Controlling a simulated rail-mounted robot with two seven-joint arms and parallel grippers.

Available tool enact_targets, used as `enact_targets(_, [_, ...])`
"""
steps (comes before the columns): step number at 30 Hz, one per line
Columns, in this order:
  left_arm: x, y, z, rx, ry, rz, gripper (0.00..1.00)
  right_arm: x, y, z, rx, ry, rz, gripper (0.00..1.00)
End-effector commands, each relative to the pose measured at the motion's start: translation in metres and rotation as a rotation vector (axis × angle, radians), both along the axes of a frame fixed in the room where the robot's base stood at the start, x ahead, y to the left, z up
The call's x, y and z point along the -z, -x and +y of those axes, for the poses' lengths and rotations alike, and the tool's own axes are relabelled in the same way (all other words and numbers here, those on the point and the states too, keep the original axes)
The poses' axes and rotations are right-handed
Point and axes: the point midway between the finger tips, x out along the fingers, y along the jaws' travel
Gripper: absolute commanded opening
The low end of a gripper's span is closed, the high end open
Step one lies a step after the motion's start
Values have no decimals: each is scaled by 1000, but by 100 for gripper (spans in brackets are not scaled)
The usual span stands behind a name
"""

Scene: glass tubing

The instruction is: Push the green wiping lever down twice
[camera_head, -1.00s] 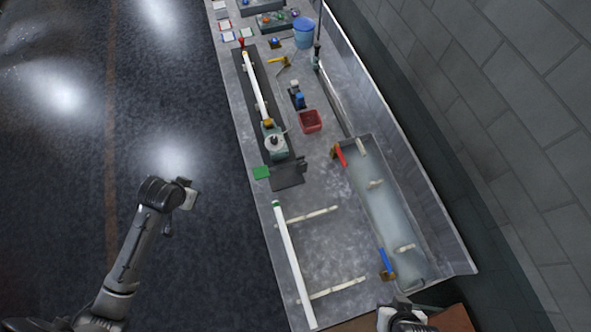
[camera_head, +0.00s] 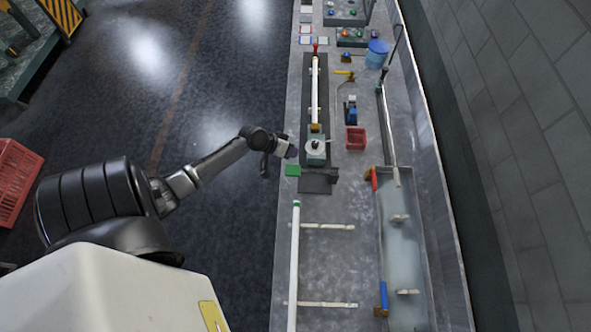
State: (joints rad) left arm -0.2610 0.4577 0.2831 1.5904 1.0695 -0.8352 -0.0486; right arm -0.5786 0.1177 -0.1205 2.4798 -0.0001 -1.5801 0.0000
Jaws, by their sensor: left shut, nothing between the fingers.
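The green wiping lever appears as a small flat green plate (camera_head: 293,170) at the bench's left edge, beside the dark base of the tube-holding rig (camera_head: 317,185). My left gripper (camera_head: 284,150) is shut and empty. In the picture it sits just above and left of the green plate, near the bench edge. I cannot tell its height or whether it touches anything. My right gripper is out of view.
A white tube with a green end (camera_head: 294,265) lies on the bench's near left side. A long trough (camera_head: 403,240) runs along the right, with red and blue handles. A red bin (camera_head: 355,138) and a blue bucket (camera_head: 377,53) stand farther back. Open floor lies left of the bench.

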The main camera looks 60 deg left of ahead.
Motion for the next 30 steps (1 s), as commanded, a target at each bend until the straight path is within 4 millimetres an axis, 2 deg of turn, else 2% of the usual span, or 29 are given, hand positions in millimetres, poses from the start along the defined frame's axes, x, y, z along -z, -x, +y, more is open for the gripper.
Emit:
enact_targets(10, [1,0,-1,4,-1,2,0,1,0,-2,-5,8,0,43])
enact_targets(16, [8,0,-1,4,-1,2,0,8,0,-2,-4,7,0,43])
enact_targets(23, [29,0,-1,4,-1,3,0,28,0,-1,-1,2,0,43])
enact_targets(30, [59,0,-1,4,-1,2,0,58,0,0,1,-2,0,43])
